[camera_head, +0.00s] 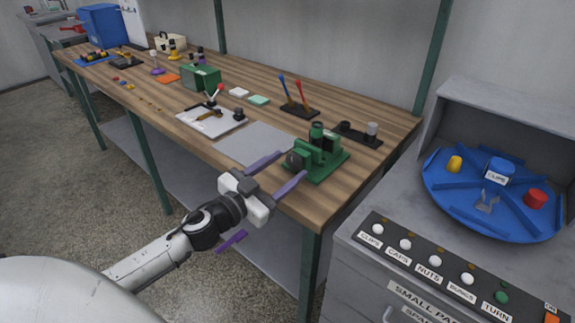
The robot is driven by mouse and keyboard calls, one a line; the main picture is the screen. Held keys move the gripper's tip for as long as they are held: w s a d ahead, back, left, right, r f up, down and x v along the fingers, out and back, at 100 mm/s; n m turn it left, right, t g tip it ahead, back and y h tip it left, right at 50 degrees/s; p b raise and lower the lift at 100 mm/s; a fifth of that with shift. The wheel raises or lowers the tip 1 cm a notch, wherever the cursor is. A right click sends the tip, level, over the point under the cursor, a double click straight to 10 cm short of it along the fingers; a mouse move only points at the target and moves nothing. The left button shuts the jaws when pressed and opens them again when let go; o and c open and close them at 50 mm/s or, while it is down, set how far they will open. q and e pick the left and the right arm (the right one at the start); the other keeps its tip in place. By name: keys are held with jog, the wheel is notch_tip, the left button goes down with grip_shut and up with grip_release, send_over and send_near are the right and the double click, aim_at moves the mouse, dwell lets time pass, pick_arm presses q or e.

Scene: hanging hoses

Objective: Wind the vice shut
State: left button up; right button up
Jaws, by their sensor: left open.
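The green vice (318,155) stands at the near right corner of the wooden workbench (275,192). A dark round part, which may be its handle end, shows on its left side facing my gripper. I cannot tell how far apart its jaws are. My left gripper (278,173) is open, with two purple fingers pointing at the vice's left side. The near finger overlaps the vice's lower front in the picture; I cannot tell whether it touches. Nothing shows between the fingers. My right gripper is not in view.
A grey mat (254,144) lies left of the vice, with a white board (210,121) beyond. A black stand with blue and red tools (300,105) and a black holder (359,135) stand behind. At right is a grey cabinet with buttons (430,262) and a blue turntable (470,215).

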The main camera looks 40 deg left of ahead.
pick_arm(q)
jog(key=shift+w, duration=0.7)
jog(key=c, duration=1)
jog(key=shift+c, duration=0.2)
jog(key=shift+m, duration=0.4)
